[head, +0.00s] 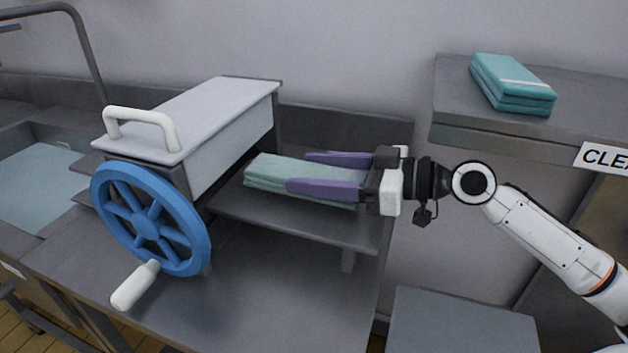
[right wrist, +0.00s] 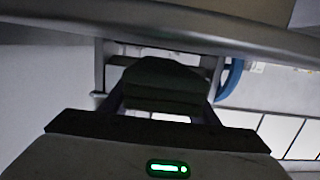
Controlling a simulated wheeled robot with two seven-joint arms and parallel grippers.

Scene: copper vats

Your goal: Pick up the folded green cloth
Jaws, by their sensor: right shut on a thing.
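The folded green cloth (head: 268,174) is a pale green, layered bundle at the outfeed shelf (head: 320,226) of the press with the blue wheel. My right gripper (head: 299,172) comes in from the right, its two purple fingers shut on the cloth from both sides. The cloth lies level at the shelf surface; I cannot tell whether it touches it. In the right wrist view the cloth (right wrist: 163,82) is dark between the fingers. The cloth's far end is close to the press body. My left gripper is not in view.
The press has a grey lid (head: 205,115) with a white handle and a blue handwheel (head: 150,220) with a white crank. A teal folded stack (head: 511,84) lies on the upper right shelf (head: 590,95), above a partly cut-off sign. A water-filled basin (head: 40,185) is at left.

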